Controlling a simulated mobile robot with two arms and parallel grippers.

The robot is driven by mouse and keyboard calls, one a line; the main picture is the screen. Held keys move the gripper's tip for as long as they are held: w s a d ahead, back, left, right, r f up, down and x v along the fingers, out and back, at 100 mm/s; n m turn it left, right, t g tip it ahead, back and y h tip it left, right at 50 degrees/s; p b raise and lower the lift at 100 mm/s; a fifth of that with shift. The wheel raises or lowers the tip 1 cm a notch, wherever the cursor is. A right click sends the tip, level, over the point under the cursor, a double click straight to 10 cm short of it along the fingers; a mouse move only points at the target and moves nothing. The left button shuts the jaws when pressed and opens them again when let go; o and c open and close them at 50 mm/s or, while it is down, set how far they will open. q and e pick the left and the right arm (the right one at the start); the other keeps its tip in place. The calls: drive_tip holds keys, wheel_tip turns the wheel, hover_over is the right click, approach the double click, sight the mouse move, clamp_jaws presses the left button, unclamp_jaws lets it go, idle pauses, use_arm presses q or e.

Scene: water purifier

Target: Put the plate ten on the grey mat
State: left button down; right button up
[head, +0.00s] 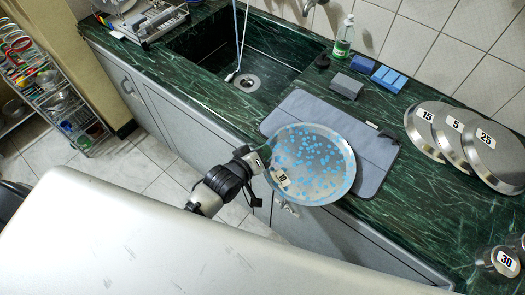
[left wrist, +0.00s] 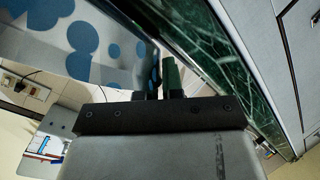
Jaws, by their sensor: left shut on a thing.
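The plate ten (head: 318,160) is a round metal plate with light blue spots and a "10" label near its left rim. My left gripper (head: 264,170) is shut on its left rim. The plate covers part of the grey mat (head: 372,136) and reaches past the mat's front edge; I cannot tell whether it touches the mat. In the left wrist view, the spotted plate (left wrist: 85,40) fills the upper left, beside the fingers of my left gripper (left wrist: 163,78). My right gripper is not in view.
Plates labelled 15 (head: 424,131), 5 (head: 452,137) and 25 (head: 497,160) lie right of the mat. The sink (head: 250,62) is at the back left. A soap bottle (head: 344,38), a grey block (head: 347,86) and blue sponges (head: 389,79) stand behind the mat.

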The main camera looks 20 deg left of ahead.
use_arm(q)
drive_tip(key=shift+f, duration=0.1)
drive_tip(key=c, duration=1.7)
unclamp_jaws()
drive_tip(key=shift+f, duration=0.15)
drive_tip(key=o, duration=0.4)
drive_tip(key=v, duration=1.2)
drive_tip(key=shift+r+b, duration=0.3)
drive_tip(key=shift+r, duration=0.1)
